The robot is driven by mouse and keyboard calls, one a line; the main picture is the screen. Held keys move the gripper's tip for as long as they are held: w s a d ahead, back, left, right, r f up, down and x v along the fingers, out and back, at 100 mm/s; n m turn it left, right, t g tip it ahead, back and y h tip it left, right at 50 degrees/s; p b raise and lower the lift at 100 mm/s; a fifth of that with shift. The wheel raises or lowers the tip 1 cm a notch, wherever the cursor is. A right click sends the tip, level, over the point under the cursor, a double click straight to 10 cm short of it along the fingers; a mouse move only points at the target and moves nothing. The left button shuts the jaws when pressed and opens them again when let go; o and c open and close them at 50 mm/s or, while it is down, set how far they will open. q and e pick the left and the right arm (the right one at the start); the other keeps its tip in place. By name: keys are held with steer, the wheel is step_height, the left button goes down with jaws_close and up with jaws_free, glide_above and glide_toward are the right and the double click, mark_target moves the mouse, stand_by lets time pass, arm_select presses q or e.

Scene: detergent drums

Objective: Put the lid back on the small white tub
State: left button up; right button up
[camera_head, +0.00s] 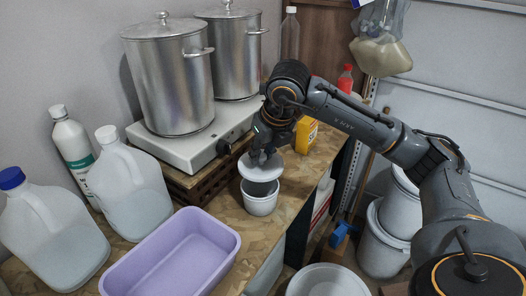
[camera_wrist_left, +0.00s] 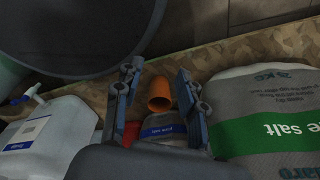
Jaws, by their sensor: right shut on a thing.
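The small white tub (camera_head: 259,204) stands upright on the wooden worktop, near its right edge. Its open top shows a dark inside below the lid. The round pale lid (camera_head: 262,168) is just above the tub, toward its back, and looks apart from the rim. My right gripper (camera_head: 263,153) reaches down from above and is shut on the lid; its fingertips are partly hidden. My left gripper (camera_wrist_left: 158,72) shows only in the left wrist view. Its two fingers are spread, with nothing held between them.
A lilac basin (camera_head: 232,238) and white jugs (camera_head: 133,190) stand left of the tub. A hob (camera_head: 190,148) with steel pots is behind; a yellow box (camera_head: 306,136) is close by. The left wrist view shows an orange cap (camera_wrist_left: 159,94) and salt bag (camera_wrist_left: 265,95).

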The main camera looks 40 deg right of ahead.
mark_target(263, 166)
steer(key=shift+d+f+b, duration=0.1)
steer(key=shift+f+b, duration=0.35)
steer(key=shift+f, duration=0.45)
steer(key=f, duration=0.1)
steer(key=f+b, duration=0.2)
steer(key=shift+w+a+f, duration=0.1)
steer(key=shift+a, duration=0.2)
steer(key=shift+d+f+b, duration=0.1)
steer(key=shift+f+b, duration=0.25)
steer(key=shift+b, duration=0.2)
arm_select(q)
steer(key=shift+s+d+f, duration=0.1)
steer(key=shift+d+f, duration=0.15)
steer(key=shift+f, duration=0.45)
steer(key=shift+w+d+f, duration=0.1)
steer(key=shift+d+f, duration=0.2)
steer(key=shift+f, duration=0.45)
steer(key=shift+s+d+f, duration=0.1)
steer(key=shift+d+f, duration=0.15)
steer(key=shift+f, duration=0.45)
steer(key=shift+a+f, duration=0.2)
steer(key=shift+a, duration=0.05)
steer(key=shift+f+b, duration=0.65)
steer(key=shift+b, duration=0.2)
arm_select(e)
steer(key=shift+f, duration=0.15)
steer(key=o, duration=1.4)
steer(key=shift+c, duration=0.2)
arm_select(q)
steer(key=shift+r, duration=0.1)
